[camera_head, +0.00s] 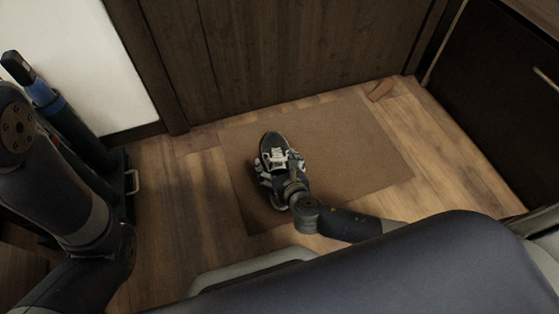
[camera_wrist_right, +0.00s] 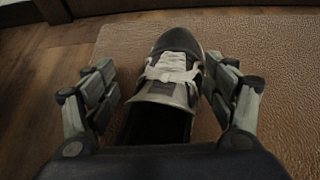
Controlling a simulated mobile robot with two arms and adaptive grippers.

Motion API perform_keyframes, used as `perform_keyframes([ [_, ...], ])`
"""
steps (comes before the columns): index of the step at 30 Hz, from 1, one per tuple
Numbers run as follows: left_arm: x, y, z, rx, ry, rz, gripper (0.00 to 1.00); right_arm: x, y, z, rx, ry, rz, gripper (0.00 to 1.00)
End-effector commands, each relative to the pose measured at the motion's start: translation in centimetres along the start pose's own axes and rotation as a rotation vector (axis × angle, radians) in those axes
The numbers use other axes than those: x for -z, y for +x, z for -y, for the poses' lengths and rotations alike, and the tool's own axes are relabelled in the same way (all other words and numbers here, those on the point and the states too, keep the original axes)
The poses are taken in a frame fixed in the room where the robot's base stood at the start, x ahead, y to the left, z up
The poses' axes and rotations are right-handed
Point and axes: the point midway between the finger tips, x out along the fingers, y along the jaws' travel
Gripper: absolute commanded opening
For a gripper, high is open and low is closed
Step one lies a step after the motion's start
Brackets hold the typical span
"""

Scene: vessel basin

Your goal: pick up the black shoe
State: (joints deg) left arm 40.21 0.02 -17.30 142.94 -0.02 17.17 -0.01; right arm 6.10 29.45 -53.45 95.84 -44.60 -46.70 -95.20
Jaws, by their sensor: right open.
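The black shoe (camera_head: 272,146) has white laces and lies on a brown mat (camera_head: 345,140) on the floor, toe toward the door. My right gripper (camera_head: 272,172) is over the shoe's heel half, with the toe and laces showing beyond it. In the right wrist view, the shoe (camera_wrist_right: 180,42) lies between the two spread fingers of my right gripper (camera_wrist_right: 162,78), one on each side. The right finger looks very close to the shoe's side; contact cannot be told. The left finger has a visible gap. My left arm shows at the left, but its gripper is out of view.
A dark wooden door (camera_head: 290,50) stands behind the mat. A dark cabinet (camera_head: 500,90) is at the right. Bare wood floor (camera_head: 185,190) lies left of the mat.

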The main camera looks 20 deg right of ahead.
Motion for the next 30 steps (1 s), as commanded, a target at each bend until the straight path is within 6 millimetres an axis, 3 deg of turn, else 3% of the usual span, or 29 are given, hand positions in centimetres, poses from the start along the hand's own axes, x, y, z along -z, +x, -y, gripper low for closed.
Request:
perform_keyframes([
  [5,0.42,0.14,0.04,0.000,0.001,-0.009,0.29,-0.04,-0.04,-0.02,0.000,0.000,0.000,0.78],
  [12,0.67,0.18,0.07,0.001,0.001,-0.013,0.29,-0.04,-0.02,-0.02,-0.001,0.000,0.000,0.23],
  [15,0.60,0.16,0.08,0.001,0.002,-0.012,0.29,-0.02,-0.02,-0.05,-0.002,0.001,0.000,0.06],
  [30,-0.15,0.42,0.19,0.002,0.002,0.001,0.29,-0.54,-0.24,-0.16,-0.005,0.003,0.000,0.06],
])
